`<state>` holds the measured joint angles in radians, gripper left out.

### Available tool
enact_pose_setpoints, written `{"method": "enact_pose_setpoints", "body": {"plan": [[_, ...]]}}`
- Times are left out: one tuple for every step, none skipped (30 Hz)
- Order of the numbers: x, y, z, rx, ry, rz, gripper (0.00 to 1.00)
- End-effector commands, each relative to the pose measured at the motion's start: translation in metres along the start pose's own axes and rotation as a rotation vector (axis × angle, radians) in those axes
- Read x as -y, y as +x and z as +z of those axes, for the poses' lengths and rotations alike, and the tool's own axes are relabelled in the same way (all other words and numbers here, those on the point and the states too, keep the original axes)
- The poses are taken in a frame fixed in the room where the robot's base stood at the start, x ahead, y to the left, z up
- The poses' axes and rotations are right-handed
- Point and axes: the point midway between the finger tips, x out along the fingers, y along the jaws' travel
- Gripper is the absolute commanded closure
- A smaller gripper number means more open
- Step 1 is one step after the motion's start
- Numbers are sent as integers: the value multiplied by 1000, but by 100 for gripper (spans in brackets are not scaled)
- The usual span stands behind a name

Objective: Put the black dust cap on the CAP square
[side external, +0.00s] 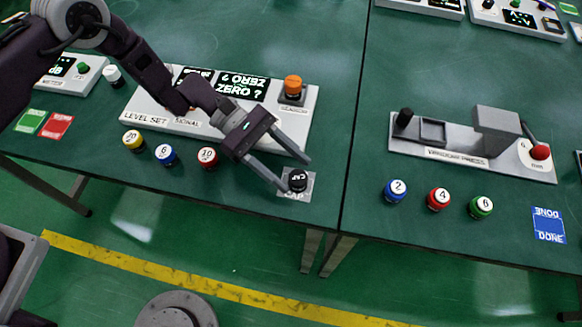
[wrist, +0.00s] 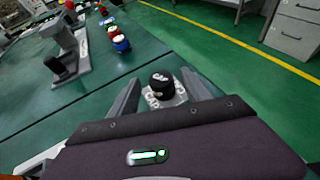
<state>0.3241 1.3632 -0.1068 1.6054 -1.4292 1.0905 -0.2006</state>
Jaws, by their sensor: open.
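The black dust cap (side external: 298,180) stands upright on the grey CAP square (side external: 293,195) near the front edge of the left green table. The cap also shows in the wrist view (wrist: 161,84), on the square (wrist: 181,95) and between my fingers. My gripper (side external: 295,175) is open, with one finger on either side of the cap. The fingers look apart from the cap. The cap's underside is hidden.
Yellow (side external: 133,140), blue (side external: 166,154) and red (side external: 207,157) numbered caps stand left of my gripper. The signal panel (side external: 190,125) with an orange knob (side external: 293,86) lies behind. A grey fixture (side external: 470,160) stands on the right table. Bare table lies right of the square.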

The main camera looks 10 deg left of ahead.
Motion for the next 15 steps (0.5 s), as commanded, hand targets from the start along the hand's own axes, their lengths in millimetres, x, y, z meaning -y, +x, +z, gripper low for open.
{"method": "enact_pose_setpoints", "body": {"plan": [[-1,-12,0,-1,-1,5,43],[-1,-20,-1,-1,-2,5,43],[-1,-32,0,0,-1,7,43],[-1,-40,0,-1,-1,6,43],[-1,-49,-1,-1,-2,6,43],[-1,-60,0,0,-2,6,43],[-1,-68,0,0,0,5,43],[-1,-75,0,0,0,5,43],[0,-84,-1,-1,-2,4,43],[0,-90,-1,0,-2,3,43],[0,-95,-1,0,-2,4,43],[0,-100,0,-1,-1,2,43],[0,-104,-1,-1,-1,2,43],[0,-106,0,0,-1,2,43],[0,-109,0,1,-2,1,43]]}}
